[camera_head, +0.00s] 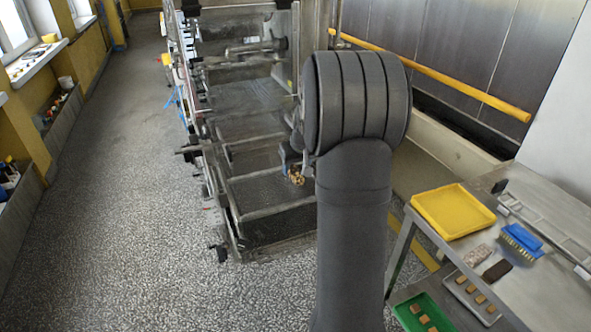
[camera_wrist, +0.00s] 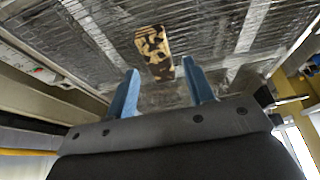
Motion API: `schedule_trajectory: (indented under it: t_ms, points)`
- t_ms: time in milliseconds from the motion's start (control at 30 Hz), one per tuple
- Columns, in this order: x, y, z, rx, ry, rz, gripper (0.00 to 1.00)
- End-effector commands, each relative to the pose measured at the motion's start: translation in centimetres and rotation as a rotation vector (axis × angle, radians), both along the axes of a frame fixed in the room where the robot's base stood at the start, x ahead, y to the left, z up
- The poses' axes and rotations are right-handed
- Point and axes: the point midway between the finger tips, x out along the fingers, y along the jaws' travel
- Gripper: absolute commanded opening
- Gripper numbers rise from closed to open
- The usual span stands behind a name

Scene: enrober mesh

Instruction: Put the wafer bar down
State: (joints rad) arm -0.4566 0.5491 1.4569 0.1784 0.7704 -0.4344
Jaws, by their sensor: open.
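The wafer bar (camera_wrist: 154,52) lies on the wire mesh (camera_wrist: 200,30) of the enrober, brown with pale mottled patches. In the wrist view it is just beyond the tips of my gripper (camera_wrist: 159,78), whose two blue fingers are apart with nothing between them. In the head view the bar (camera_head: 296,178) is a small spot at the right side of the mesh, beside my gripper (camera_head: 288,158). My arm hides part of the machine there.
A steel table at the right holds a yellow tray (camera_head: 453,212), a blue brush (camera_head: 522,240) and several bars. A green tray (camera_head: 422,314) with brown pieces sits lower. A yellow rail (camera_head: 450,80) runs along the back wall. The floor at left is clear.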

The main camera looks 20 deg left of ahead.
Motion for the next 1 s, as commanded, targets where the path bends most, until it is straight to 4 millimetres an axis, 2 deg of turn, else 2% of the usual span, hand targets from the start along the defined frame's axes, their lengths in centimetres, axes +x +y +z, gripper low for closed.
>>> schedule_trajectory:
  t_ms: [300, 500, 700, 1000]
  points:
    - [-1.8, -1.9, 6.4, 0.002, -0.004, -0.001, 0.48]
    - [-2.5, -2.6, 8.9, 0.001, -0.003, 0.0, 0.48]
    - [-2.8, -2.8, 9.5, 0.0, 0.0, 0.0, 0.48]
    - [-2.7, -2.7, 9.3, 0.001, 0.001, 0.0, 0.48]
